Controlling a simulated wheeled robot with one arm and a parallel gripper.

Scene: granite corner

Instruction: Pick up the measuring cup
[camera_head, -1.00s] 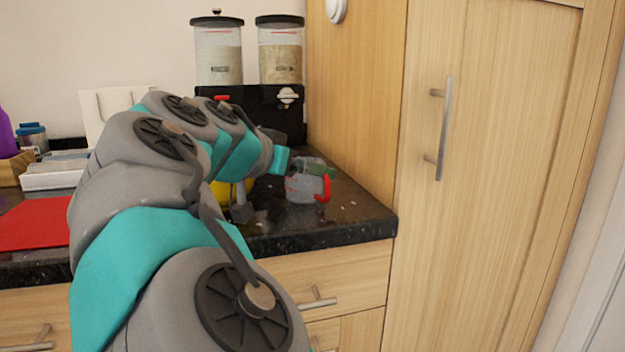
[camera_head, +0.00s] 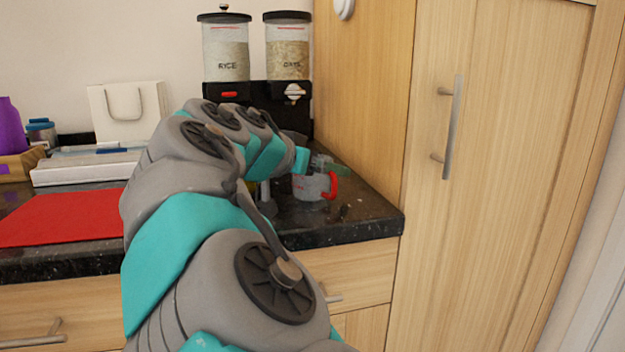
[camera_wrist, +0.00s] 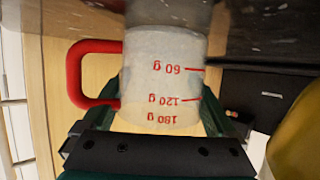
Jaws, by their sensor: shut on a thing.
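The measuring cup (camera_head: 310,187) is clear and whitish with a red handle, at the right end of the dark granite counter. In the wrist view the cup (camera_wrist: 160,60) shows red gram marks, upside down, and its red handle is on the left. My gripper (camera_head: 324,166) is at the cup's upper part. In the wrist view the jaws of my gripper (camera_wrist: 162,100) are on both sides of the cup, shut on it. The cup looks roughly upright; whether its base touches the counter I cannot tell.
The granite counter (camera_head: 365,215) ends just right of the cup, beside a tall wooden cabinet (camera_head: 500,170). Rice and oats dispensers (camera_head: 257,60) stand behind. A red board (camera_head: 65,220) lies left. A yellow object (camera_wrist: 297,140) is close to my gripper's right in the wrist view.

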